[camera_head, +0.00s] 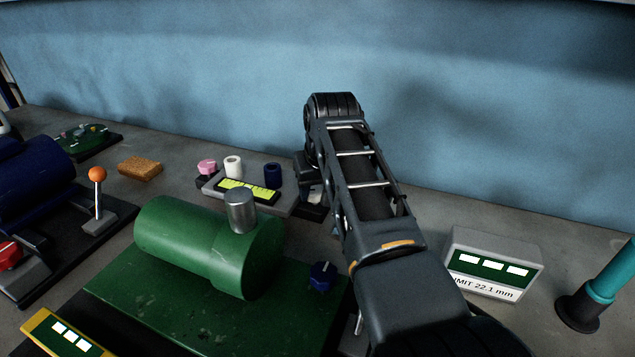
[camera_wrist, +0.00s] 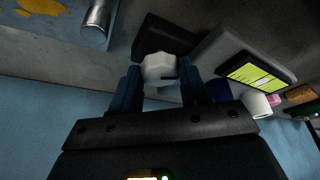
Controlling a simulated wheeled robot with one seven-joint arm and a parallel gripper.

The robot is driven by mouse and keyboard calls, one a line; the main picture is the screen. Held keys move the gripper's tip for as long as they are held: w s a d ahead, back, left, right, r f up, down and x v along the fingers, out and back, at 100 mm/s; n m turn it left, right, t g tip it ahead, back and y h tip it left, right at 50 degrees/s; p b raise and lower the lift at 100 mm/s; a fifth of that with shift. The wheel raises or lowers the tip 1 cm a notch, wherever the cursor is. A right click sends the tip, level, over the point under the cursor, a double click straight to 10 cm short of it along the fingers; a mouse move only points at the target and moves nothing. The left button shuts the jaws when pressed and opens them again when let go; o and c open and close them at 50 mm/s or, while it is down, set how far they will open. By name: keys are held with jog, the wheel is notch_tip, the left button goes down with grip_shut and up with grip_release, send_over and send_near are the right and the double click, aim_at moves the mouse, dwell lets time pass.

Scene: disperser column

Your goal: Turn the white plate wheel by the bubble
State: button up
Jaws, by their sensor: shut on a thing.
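The white plate wheel (camera_wrist: 160,68) sits between the two fingers of my gripper (camera_wrist: 160,82) in the wrist view, over a dark base (camera_wrist: 170,36). My gripper is shut on it. In the head view my arm hides most of the gripper and wheel; a small pale part of the wheel (camera_head: 315,194) shows beside the arm. The bubble level, a yellow-green vial with dark marks (camera_head: 246,189), lies on a grey block left of my gripper. It also shows in the wrist view (camera_wrist: 256,72), right of the wheel.
Pink (camera_head: 206,168), white (camera_head: 232,165) and dark blue (camera_head: 272,175) knobs stand by the vial. A green cylinder body (camera_head: 200,240) with a metal cap is in front. A grey display box (camera_head: 494,264) and a teal post (camera_head: 608,275) are at right. The blue wall is behind.

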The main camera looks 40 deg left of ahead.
jog(key=shift+m, duration=0.4)
jog(key=o, duration=1.1)
jog(key=shift+c, duration=0.2)
jog(key=shift+n, duration=0.3)
